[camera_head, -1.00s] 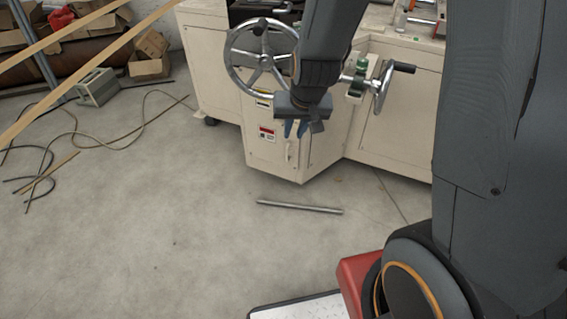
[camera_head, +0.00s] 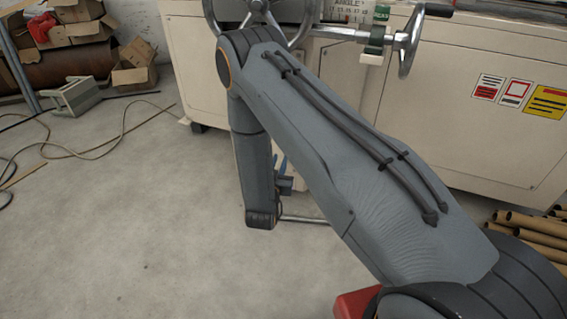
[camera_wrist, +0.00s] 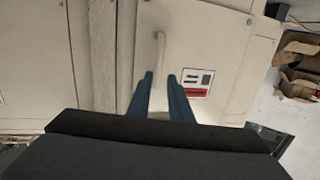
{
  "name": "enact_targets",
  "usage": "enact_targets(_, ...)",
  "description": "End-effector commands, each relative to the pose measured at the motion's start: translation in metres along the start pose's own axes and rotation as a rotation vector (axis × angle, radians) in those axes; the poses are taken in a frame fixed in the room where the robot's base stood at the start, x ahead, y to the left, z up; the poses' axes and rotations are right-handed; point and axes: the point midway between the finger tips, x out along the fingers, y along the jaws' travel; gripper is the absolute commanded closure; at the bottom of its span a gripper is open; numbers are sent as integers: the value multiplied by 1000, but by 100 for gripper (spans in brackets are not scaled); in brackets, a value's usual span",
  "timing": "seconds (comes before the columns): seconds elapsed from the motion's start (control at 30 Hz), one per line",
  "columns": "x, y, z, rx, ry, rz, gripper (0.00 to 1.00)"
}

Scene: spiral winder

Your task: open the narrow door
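The narrow door (camera_wrist: 205,38) is a cream panel on the winder's cabinet and fills the middle of the wrist view. Its pale bar handle (camera_wrist: 159,52) stands on it, and a red, black and white label (camera_wrist: 196,83) is beside the handle. My gripper (camera_wrist: 160,75) points at the panel with its blue fingers apart. The handle's lower end shows in the gap between the fingers; I cannot tell if they touch it.
A metal rod (camera_head: 305,219) lies on the floor by the cabinet, partly behind my arm. A handwheel (camera_head: 410,40) juts out above. Cardboard tubes (camera_head: 540,228) lie at the right, and cables (camera_head: 75,150) and boxes (camera_head: 135,62) at the left. The floor at front left is clear.

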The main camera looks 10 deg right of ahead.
Motion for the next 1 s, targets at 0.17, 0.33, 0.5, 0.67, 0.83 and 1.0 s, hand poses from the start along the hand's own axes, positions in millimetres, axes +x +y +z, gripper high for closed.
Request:
enact_targets(0.17,-1,2,19,-15,70,12,81)
enact_targets(0.33,14,4,17,-13,82,18,81)
enact_targets(0.5,40,4,16,-14,80,17,81)
enact_targets(0.67,62,4,14,-15,79,16,81)
enact_targets(0.83,73,4,13,-16,77,15,81)
enact_targets(1.0,75,4,12,-17,77,14,81)
